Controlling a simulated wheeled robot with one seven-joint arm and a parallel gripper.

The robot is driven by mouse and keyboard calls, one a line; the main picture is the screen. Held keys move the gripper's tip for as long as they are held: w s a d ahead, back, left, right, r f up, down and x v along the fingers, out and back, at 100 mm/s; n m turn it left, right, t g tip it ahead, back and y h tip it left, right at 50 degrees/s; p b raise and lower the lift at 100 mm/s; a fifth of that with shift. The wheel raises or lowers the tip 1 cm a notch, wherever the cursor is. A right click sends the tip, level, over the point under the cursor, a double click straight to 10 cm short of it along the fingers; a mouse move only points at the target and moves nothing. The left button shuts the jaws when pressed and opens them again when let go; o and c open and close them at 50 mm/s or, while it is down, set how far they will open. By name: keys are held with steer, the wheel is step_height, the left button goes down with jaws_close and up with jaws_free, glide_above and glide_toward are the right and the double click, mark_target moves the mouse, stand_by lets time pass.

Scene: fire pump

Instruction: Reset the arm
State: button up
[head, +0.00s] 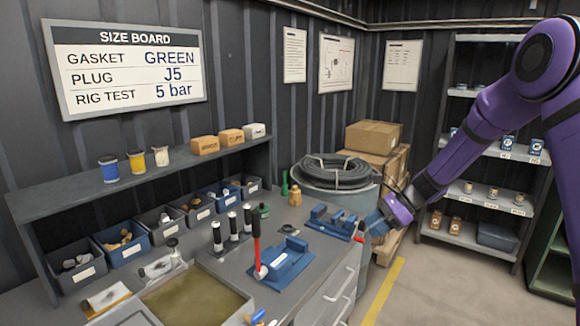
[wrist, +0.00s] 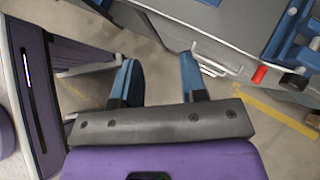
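My purple arm comes in from the right in the head view. My gripper (head: 371,222) is off the right edge of the workbench (head: 222,270), near a blue fixture (head: 332,222). In the wrist view, the two blue fingers of my gripper (wrist: 158,80) stand apart with only floor between them. Nothing is held.
A blue vise (head: 285,262) with a red-handled tool beside it stands on the bench. A hose coil (head: 335,172) sits on a drum behind my gripper. Cardboard boxes (head: 373,135) and a shelf rack (head: 485,150) stand beyond. The floor (head: 425,285) at right is clear.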

steer(key=s+r+n+h, duration=0.3)
steer(key=s+r+n, duration=0.3)
steer(key=s+r, duration=0.4)
steer(key=s+d+r+n+t+h, duration=0.1)
steer(key=s+r+n, duration=0.3)
steer(key=s, duration=0.5)
steer(key=s+d+r+n+t+h, duration=0.2)
steer(key=s+d+r+n+h, duration=0.1)
steer(key=s, duration=0.6)
steer(key=s+d+r+n+t+h, duration=0.2)
steer(key=s+r+n, duration=0.3)
steer(key=s, duration=0.4)
steer(key=shift+s+d+r+n+h, duration=0.3)
steer(key=shift+s+d+r+h, duration=0.1)
steer(key=shift+d, duration=0.2)
steer(key=shift+a, duration=0.1)
